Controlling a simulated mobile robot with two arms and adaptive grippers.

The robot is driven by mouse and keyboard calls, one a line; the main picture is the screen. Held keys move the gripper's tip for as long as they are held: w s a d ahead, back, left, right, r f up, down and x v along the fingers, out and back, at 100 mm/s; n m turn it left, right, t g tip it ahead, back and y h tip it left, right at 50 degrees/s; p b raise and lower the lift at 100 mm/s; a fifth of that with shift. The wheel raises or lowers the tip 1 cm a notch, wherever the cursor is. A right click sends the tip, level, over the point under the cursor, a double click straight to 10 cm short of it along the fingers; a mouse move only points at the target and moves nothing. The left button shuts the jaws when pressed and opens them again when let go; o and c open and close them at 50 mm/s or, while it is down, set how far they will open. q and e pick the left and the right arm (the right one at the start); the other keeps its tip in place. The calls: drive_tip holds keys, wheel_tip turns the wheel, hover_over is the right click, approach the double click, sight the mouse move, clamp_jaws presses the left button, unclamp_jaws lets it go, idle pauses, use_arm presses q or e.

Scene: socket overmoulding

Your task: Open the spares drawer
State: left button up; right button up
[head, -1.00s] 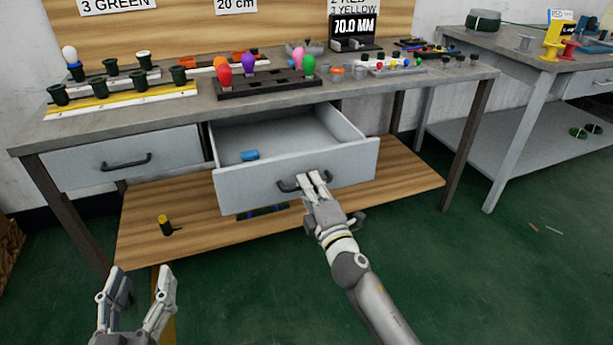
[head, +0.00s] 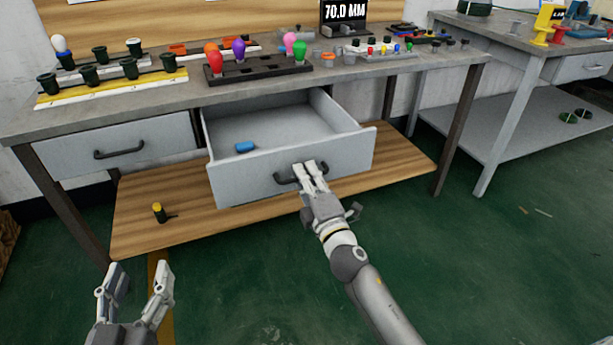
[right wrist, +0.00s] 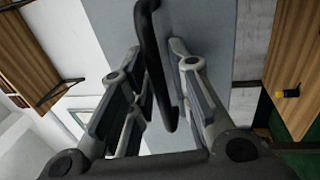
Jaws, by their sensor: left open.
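The grey drawer (head: 240,184) under the right half of the bench is pulled well out, and its inside shows. A small blue piece (head: 245,147) lies on its floor. No label naming it as the spares drawer shows. My right gripper (head: 310,167) is at the dark handle (head: 286,179) on its front. My left gripper (head: 138,275) is open and empty, low at the left, away from the bench.
A second drawer (head: 155,146) at the left is shut. The bench top (head: 200,97) carries trays with coloured pieces and a 70.0 MM display (head: 345,12). A wooden lower shelf (head: 400,160) holds a small yellow-topped dark piece (head: 158,212). The green floor in front is clear.

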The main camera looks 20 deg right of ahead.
drive_tip(key=shift+s+f, duration=0.1)
drive_tip(key=shift+s, duration=0.2)
drive_tip(key=s+f, duration=0.2)
drive_tip(key=s, duration=0.9)
drive_tip(key=shift+d, duration=0.2)
drive_tip(key=shift+s, duration=0.1)
